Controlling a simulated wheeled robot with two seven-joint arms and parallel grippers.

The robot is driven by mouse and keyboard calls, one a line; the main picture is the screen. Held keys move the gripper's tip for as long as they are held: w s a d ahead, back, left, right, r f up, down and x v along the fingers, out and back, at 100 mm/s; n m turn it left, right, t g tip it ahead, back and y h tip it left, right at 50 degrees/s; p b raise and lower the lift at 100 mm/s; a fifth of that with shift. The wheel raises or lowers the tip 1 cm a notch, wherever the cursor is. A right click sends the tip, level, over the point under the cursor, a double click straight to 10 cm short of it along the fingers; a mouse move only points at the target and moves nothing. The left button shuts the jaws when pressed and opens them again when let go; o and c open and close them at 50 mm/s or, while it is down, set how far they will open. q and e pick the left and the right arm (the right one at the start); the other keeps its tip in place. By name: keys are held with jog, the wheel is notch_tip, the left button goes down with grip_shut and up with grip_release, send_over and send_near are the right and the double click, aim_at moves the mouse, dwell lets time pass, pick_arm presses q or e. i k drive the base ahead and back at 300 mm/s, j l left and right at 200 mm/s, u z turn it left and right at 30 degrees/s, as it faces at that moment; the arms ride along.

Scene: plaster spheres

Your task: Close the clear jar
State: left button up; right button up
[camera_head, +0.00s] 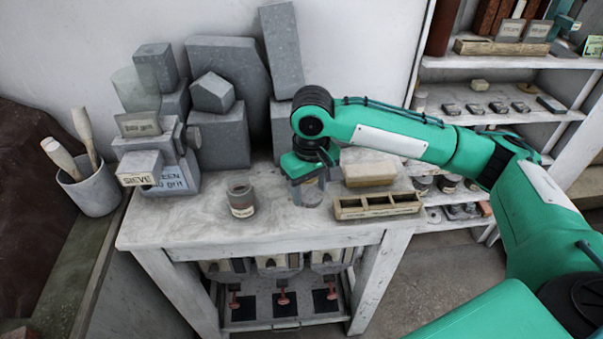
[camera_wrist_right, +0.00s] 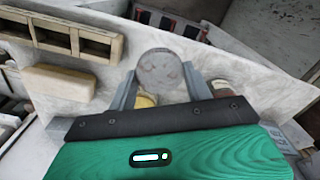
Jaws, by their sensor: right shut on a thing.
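The clear jar (camera_head: 309,192) stands upright on the grey worktable, a see-through glass with its top hidden by my gripper. My right gripper (camera_head: 307,172) points down right over the jar. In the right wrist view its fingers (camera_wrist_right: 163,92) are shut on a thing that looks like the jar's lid. A round greyish, see-through shape (camera_wrist_right: 162,70) shows between the fingers. I cannot tell whether the lid touches the rim. My left gripper is not in view.
A brown labelled jar (camera_head: 241,196) stands to the left. A cream block (camera_head: 369,174) and a compartment tray (camera_head: 377,205) stand close on the right. Grey plaster blocks (camera_head: 222,133) crowd the back. The table's front strip is clear.

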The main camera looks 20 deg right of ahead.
aim_at(240, 195)
jog(key=i+l, duration=0.1)
jog(key=l, duration=1.55)
jog(key=i+l, duration=0.15)
jog(key=l, duration=0.7)
jog(key=u, duration=1.25)
